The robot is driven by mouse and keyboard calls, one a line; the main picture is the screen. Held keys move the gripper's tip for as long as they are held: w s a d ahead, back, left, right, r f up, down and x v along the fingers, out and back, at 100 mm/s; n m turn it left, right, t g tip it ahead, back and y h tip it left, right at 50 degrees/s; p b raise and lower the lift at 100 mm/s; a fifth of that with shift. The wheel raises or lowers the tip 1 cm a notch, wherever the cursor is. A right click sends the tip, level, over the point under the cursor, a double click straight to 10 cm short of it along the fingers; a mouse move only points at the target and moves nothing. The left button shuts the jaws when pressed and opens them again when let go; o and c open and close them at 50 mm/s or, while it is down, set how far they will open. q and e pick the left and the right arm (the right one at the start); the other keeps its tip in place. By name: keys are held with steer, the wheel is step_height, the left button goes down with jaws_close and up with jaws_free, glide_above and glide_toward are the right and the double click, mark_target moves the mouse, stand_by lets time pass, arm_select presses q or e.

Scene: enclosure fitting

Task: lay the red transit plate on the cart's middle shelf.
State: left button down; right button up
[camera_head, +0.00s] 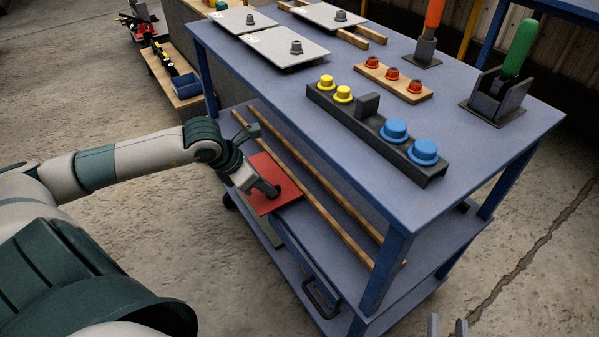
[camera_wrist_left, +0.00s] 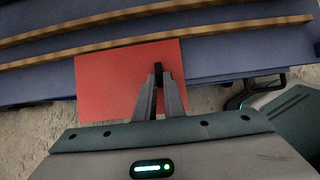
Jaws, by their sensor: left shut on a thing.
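The red transit plate (camera_head: 262,172) is in my left gripper (camera_head: 272,192), at the near side of the cart's middle shelf (camera_head: 311,238). My left gripper is shut on a dark knob on the plate. In the left wrist view the plate (camera_wrist_left: 110,82) looks flat and reaches from near the closer wooden rail out past the shelf's near edge. Whether it touches the shelf or rail I cannot tell. My right gripper (camera_head: 447,327) shows only its two fingertips at the bottom edge, apart, with nothing seen between them.
Two wooden rails (camera_head: 334,225) run along the middle shelf. The cart's top (camera_head: 290,95) above holds grey plates (camera_head: 286,48), a dark block with yellow and blue knobs (camera_head: 370,125), a wooden strip with red knobs (camera_head: 393,80) and a green-handled holder (camera_head: 500,92). A drawer handle (camera_head: 320,299) sticks out below.

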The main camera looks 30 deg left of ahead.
mark_target(286, 188)
arm_select(q)
steer(key=w, duration=0.1)
steer(key=w+d, duration=0.1)
steer(key=w, duration=0.1)
steer(key=w+d, duration=0.1)
steer(key=w, duration=0.1)
steer(key=shift+w, duration=0.25)
arm_select(e)
steer(key=shift+f, duration=0.3)
arm_select(q)
steer(key=shift+d, duration=0.1)
steer(key=w, duration=0.1)
steer(key=w+d, duration=0.1)
steer(key=w, duration=0.1)
steer(key=shift+w+d, duration=0.3)
steer(key=shift+w, duration=0.1)
steer(key=shift+w+f, duration=0.1)
steer(key=shift+w, duration=0.05)
steer(key=shift+f, duration=0.15)
arm_select(e)
steer(key=shift+r, duration=0.3)
arm_select(q)
steer(key=shift+f, duration=0.1)
